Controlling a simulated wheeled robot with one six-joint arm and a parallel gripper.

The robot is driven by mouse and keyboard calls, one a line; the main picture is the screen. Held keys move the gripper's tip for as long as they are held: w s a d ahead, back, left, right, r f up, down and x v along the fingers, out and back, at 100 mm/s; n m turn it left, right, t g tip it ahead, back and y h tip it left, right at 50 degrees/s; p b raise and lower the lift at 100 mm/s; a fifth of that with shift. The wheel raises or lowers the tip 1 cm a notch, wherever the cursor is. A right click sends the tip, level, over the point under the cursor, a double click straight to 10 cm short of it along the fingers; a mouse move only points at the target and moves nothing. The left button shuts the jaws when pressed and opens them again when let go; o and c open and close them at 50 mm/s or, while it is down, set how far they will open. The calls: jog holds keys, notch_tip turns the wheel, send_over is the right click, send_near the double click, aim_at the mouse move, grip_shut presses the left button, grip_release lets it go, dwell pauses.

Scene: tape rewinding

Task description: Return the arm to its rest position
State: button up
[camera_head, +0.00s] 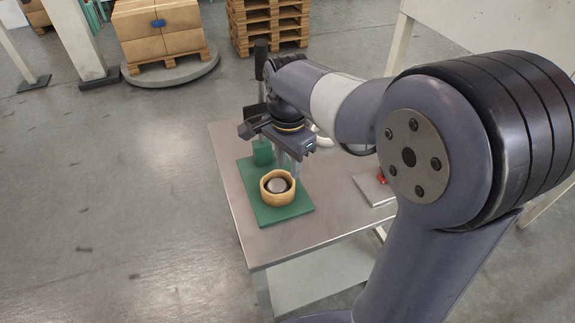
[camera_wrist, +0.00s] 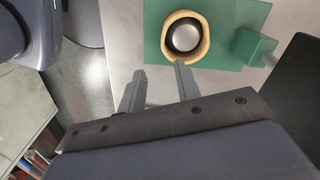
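My gripper (camera_head: 289,165) hangs over the table beside a green fixture, at the end of my arm. In the wrist view its two grey fingers (camera_wrist: 159,84) are apart with nothing between them. A yellow tape roll (camera_head: 277,188) sits on the green base plate (camera_head: 290,210), around a grey round hub (camera_head: 278,185).
The metal table (camera_head: 233,184) carries the green plate, a green block (camera_head: 262,153) with a dark post, and a small plate with a red part (camera_head: 381,178). Stacked boxes (camera_head: 158,30) and wooden pallets (camera_head: 268,25) stand behind. Open floor lies left.

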aim_at(288, 193)
jog(key=shift+f, duration=0.1)
notch_tip(288, 193, down, 9)
jog(key=shift+w+a+r, duration=0.1)
dwell(0.6)
